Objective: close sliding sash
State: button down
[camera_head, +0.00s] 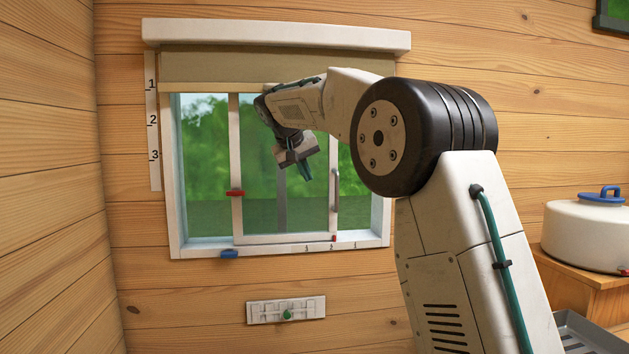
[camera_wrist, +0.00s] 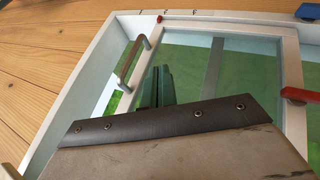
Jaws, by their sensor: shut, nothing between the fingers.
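The white-framed sliding sash (camera_head: 285,239) stands in the middle of the window. A strip of window shows on each side of it. Its upright grey bar handle (camera_head: 335,190) is on its right stile. In the wrist view the handle (camera_wrist: 133,62) is left of the fingers, with a gap between. My gripper (camera_head: 306,174) is shut and empty, in front of the sash glass and left of the handle. Its green fingers (camera_wrist: 158,84) also show in the wrist view. A red catch (camera_head: 235,193) is on the sash's left stile. My arm hides the window's upper right.
A blue catch (camera_head: 229,254) is on the sill. A small red marker (camera_head: 333,238) is by the sill's number scale. A roller blind (camera_head: 250,66) covers the window top. A slider panel (camera_head: 286,310) is below. A white pot (camera_head: 580,232) stands on the right.

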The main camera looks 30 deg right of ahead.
jog(key=d+f, duration=0.2)
jog(key=w+d+f, duration=0.1)
jog(key=d+f, duration=0.1)
jog(key=d, duration=0.1)
jog(key=w+d+f, duration=0.1)
jog(key=d+f, duration=0.1)
jog(key=d, duration=0.1)
jog(key=shift+w+d+f, duration=0.1)
jog(key=shift+d+f, duration=0.05)
jog(key=shift+f, duration=0.25)
